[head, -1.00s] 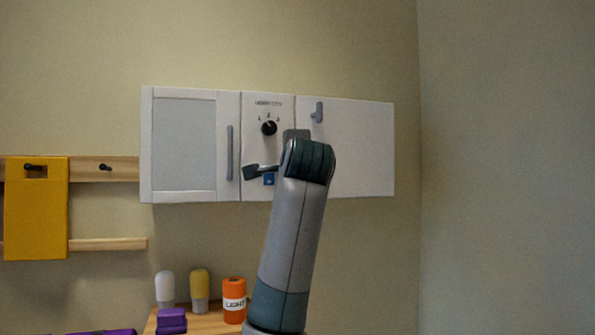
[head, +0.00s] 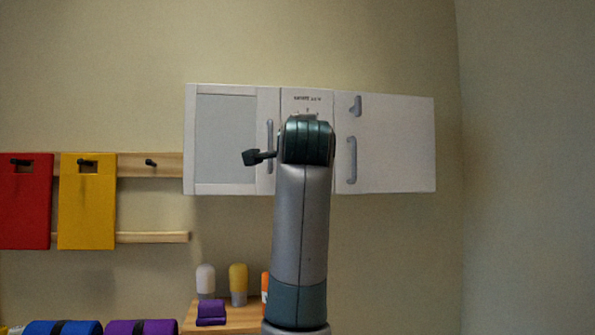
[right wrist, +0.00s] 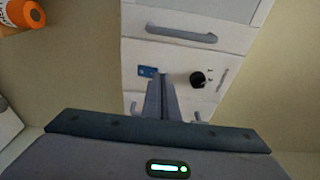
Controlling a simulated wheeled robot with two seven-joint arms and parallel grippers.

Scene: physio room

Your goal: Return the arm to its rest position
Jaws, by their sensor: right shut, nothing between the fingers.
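My right arm rises up the middle of the head view, its wrist in front of the white wall cabinet (head: 385,145) and covering the lower part of its middle panel. My right gripper (right wrist: 162,98) shows in the right wrist view, its two fingers together and empty, pointing toward the cabinet. In the head view the fingers are hidden behind the wrist. The right wrist view shows the cabinet's black dial (right wrist: 198,79) and a small blue label (right wrist: 147,71) close to the fingertips. I cannot tell whether the fingers touch the cabinet. My left gripper is not in view.
Red (head: 25,205) and yellow (head: 87,210) boards hang on a wooden wall rail at left. Blue and purple rolls lie lower left. Bare wall is at right.

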